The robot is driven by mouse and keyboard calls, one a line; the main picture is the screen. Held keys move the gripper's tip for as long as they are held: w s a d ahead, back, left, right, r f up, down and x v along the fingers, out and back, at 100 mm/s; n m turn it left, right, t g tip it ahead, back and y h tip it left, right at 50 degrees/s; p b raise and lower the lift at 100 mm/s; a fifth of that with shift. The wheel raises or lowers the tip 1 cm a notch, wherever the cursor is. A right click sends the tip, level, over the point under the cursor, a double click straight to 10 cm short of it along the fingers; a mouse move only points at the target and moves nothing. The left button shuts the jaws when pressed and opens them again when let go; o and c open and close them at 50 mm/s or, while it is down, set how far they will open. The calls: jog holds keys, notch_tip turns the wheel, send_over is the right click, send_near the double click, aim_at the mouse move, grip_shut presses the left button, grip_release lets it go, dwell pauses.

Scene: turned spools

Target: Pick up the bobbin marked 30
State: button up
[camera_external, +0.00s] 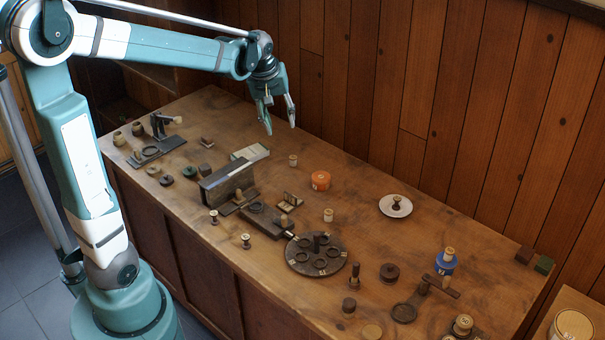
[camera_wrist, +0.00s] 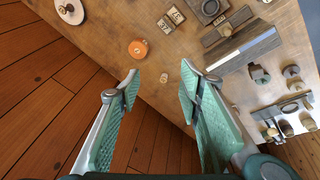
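Several small turned bobbins stand on the wooden workbench (camera_external: 365,258). I cannot read a 30 on any of them, so I cannot tell which is the marked one. Two more, a left one (camera_external: 213,217) and a right one (camera_external: 246,241), stand near the front edge. A dark bobbin (camera_external: 396,204) is on a white plate (camera_external: 406,212). A pale-topped bobbin stands on a blue pot (camera_external: 446,267). My gripper (camera_external: 280,127) is open and empty above the bench's back part; its fingers also show in the wrist view (camera_wrist: 160,75).
An orange round piece (camera_external: 320,180) lies near the back edge. A dark block-like holder (camera_external: 228,183) rises at centre left. A round dark rack (camera_external: 315,255) with ring-shaped holders is at the front middle. A plank wall (camera_external: 400,80) stands behind the bench.

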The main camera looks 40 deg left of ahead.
jog(key=w+a+f+n+g, duration=0.2)
jog(key=w+a+f+n, duration=0.3)
jog(key=w+f, duration=0.5)
jog(key=n+g+b, duration=0.1)
jog(key=n, duration=0.2)
send_over(293, 157)
jog(key=f, duration=1.3)
jog(key=shift+s+d, duration=0.25)
jog(key=shift+d, duration=0.1)
jog(key=shift+w+a+f, duration=0.2)
jog(key=shift+a+f, duration=0.05)
jog(key=shift+f, duration=0.3)
jog(key=shift+f+b, duration=0.3)
jog(key=shift+f, duration=0.95)
jog(key=shift+a+f, duration=0.1)
jog(key=shift+f, duration=2.5)
